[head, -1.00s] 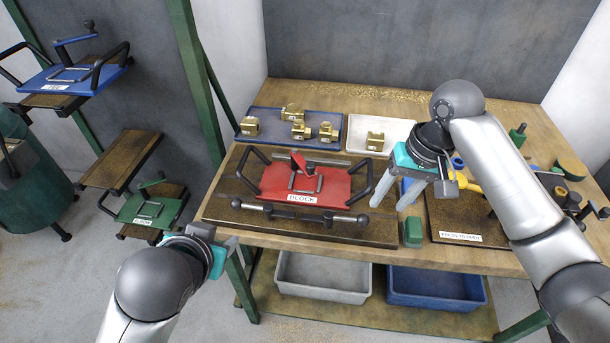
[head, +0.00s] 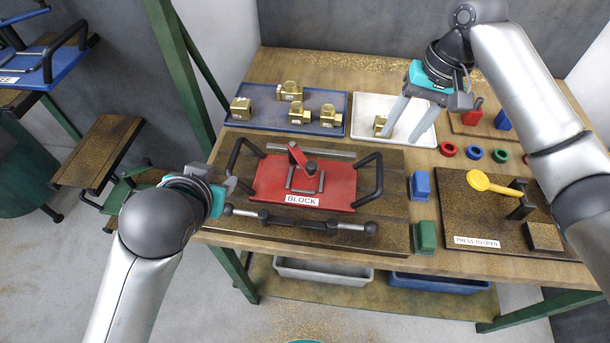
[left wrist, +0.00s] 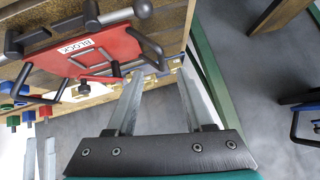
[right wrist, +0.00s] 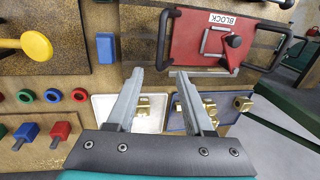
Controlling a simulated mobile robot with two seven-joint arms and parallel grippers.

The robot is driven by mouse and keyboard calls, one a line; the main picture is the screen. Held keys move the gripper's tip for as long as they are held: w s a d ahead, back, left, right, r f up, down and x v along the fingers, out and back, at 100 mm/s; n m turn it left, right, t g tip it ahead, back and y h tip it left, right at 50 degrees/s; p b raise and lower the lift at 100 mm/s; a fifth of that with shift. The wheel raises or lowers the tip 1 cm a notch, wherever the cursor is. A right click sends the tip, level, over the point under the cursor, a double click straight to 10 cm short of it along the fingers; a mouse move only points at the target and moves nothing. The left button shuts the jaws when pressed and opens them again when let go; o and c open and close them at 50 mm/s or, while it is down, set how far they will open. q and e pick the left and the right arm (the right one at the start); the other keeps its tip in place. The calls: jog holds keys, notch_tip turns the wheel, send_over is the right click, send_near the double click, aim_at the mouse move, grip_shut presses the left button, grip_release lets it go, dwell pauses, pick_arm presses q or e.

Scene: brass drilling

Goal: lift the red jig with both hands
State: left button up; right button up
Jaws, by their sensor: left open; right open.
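The red jig (head: 268,182), labelled BLOCK, lies flat on a brown base plate on the workbench. It has a black loop handle at its left end (head: 236,160) and one at its right end (head: 372,180). It also shows in the left wrist view (left wrist: 90,50) and in the right wrist view (right wrist: 190,42). My left gripper (head: 230,188) is open and empty, just left of the jig and apart from its left handle. My right gripper (head: 408,122) is open and empty, above the white tray, behind and right of the jig's right handle.
A dark bar with round knobs (head: 300,220) lies along the jig's front edge. A blue tray (head: 262,102) with brass blocks and a white tray (head: 364,104) stand behind. Blue (head: 420,185) and green (head: 425,236) blocks stand right of the jig. A yellow-knobbed press (head: 479,180) is further right.

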aim_at(231, 164)
pick_arm(q)
jog(key=x, duration=1.4)
jog(key=shift+w+f, duration=0.25)
jog(key=shift+w, duration=0.05)
pick_arm(e)
jog(key=a+f, duration=0.1)
jog(key=f, duration=0.3)
jog(key=a+f, duration=0.1)
jog(key=f, duration=0.9)
jog(key=shift+w+a+f, duration=0.15)
jog(key=shift+a+f, duration=0.1)
jog(key=shift+a, duration=0.15)
pick_arm(q)
grip_shut()
pick_arm(e)
grip_shut()
pick_arm(q)
jog(key=shift+a, duration=0.15)
pick_arm(e)
jog(key=shift+d, duration=0.1)
pick_arm(q)
jog(key=shift+w+r, duration=0.1)
jog(key=shift+r, duration=0.1)
pick_arm(e)
jog(key=shift+w+r, duration=0.1)
jog(key=shift+r, duration=0.1)
